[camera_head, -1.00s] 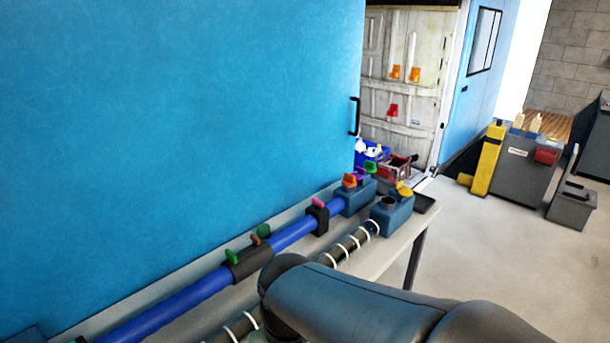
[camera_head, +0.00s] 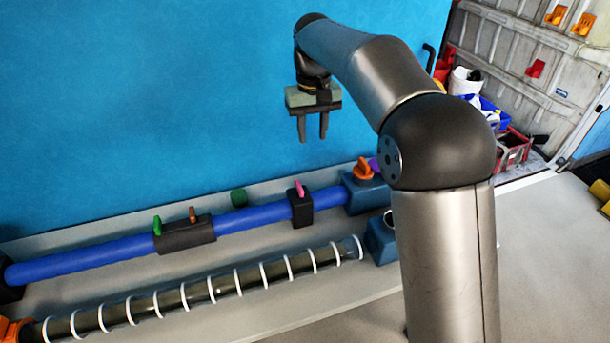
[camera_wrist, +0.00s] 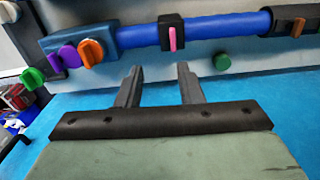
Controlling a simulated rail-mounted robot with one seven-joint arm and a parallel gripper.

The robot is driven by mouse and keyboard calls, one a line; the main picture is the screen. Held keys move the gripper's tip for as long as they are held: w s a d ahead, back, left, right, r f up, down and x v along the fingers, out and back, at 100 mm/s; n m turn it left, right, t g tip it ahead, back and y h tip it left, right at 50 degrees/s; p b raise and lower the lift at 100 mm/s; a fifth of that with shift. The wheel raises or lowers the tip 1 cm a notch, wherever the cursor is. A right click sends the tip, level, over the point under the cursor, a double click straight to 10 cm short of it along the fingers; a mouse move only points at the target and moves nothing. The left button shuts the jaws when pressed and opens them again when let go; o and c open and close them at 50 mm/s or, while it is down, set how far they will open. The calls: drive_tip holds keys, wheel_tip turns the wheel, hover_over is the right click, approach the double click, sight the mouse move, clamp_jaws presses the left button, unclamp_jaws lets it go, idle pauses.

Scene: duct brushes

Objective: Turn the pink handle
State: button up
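The pink handle (camera_head: 299,189) stands upright on a black block (camera_head: 302,208) around the blue pipe (camera_head: 249,217). In the wrist view the pink handle (camera_wrist: 172,38) hangs on its black block (camera_wrist: 171,25), beyond and between my fingertips. My gripper (camera_head: 312,140) is above the pipe, pointing down, with its two fingers apart and nothing between them. In the wrist view my gripper (camera_wrist: 158,72) also shows open, apart from the handle.
A black block (camera_head: 185,234) with a green handle (camera_head: 157,225) and a brown handle (camera_head: 193,214) sits left along the pipe. An orange handle (camera_head: 363,168) is to the right. A white-ringed hose (camera_head: 212,290) lies in front. The blue wall (camera_head: 180,90) stands behind.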

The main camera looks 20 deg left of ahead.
sight(299, 186)
drive_tip(key=a+f, duration=0.1)
drive_tip(key=f, duration=0.5)
drive_tip(key=a+f+p, duration=0.1)
drive_tip(key=f, duration=0.5)
drive_tip(key=a+f+p, duration=0.1)
drive_tip(key=f, duration=0.5)
drive_tip(key=shift+w+a, duration=0.2)
drive_tip(key=shift+w, duration=0.05)
clamp_jaws()
